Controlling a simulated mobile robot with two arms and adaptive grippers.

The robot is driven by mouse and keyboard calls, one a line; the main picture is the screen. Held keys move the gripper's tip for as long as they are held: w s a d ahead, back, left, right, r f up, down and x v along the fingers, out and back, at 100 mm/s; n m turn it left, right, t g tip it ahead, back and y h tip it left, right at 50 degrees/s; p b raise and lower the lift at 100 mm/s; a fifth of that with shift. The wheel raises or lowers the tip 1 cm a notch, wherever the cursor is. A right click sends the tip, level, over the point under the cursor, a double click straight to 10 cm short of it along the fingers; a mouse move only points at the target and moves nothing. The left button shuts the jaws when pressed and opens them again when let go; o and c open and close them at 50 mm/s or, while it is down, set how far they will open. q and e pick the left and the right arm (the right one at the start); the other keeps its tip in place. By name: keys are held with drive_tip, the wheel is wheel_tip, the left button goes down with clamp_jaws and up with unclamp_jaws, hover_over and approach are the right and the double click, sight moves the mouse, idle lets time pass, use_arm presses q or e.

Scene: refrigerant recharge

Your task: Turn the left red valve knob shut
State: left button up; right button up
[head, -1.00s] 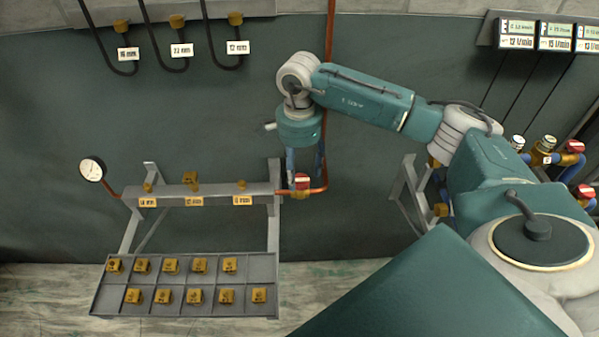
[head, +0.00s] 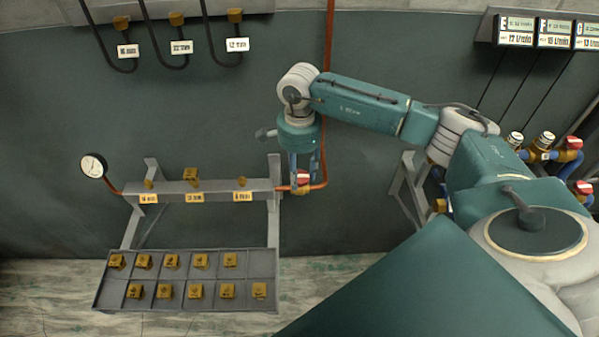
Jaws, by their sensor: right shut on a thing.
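The left red valve knob (head: 303,178) sits on a brass valve at the right end of the grey manifold bar, where a copper pipe joins it. My right gripper (head: 303,179) points down over it from above. Its blue fingers are shut on the knob, one on each side, and partly hide the valve. My left gripper is not in view.
The manifold (head: 170,187) has labelled brass fittings and a round gauge (head: 93,165) at its left end. Below it is a grey tray (head: 187,305) of brass pieces. More red knobs (head: 573,143) are at the right. Hoses hang above.

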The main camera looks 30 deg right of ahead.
drive_tip(key=shift+a, duration=0.15)
drive_tip(key=shift+f+m+b, duration=0.1)
drive_tip(key=shift+m+b, duration=0.8)
drive_tip(key=shift+m, duration=0.1)
drive_tip(key=m+b, duration=0.1)
drive_tip(key=m, duration=0.1)
drive_tip(key=shift+w+m+b, duration=0.1)
drive_tip(key=shift+m+b, duration=0.2)
drive_tip(key=shift+b, duration=0.05)
drive_tip(key=m+b, duration=0.1)
drive_tip(key=m, duration=0.1)
drive_tip(key=shift+m, duration=0.3)
drive_tip(key=m+b, duration=0.2)
drive_tip(key=m, duration=0.1)
drive_tip(key=shift+m, duration=0.4)
drive_tip(key=m, duration=0.2)
drive_tip(key=m+b, duration=0.1)
drive_tip(key=m, duration=0.1)
drive_tip(key=shift+w+r, duration=0.1)
drive_tip(key=shift+r, duration=0.1)
drive_tip(key=shift+r+m+b, duration=0.1)
drive_tip(key=shift+m+b, duration=0.2)
drive_tip(key=shift+m, duration=1.1)
drive_tip(key=shift+w, duration=0.1)
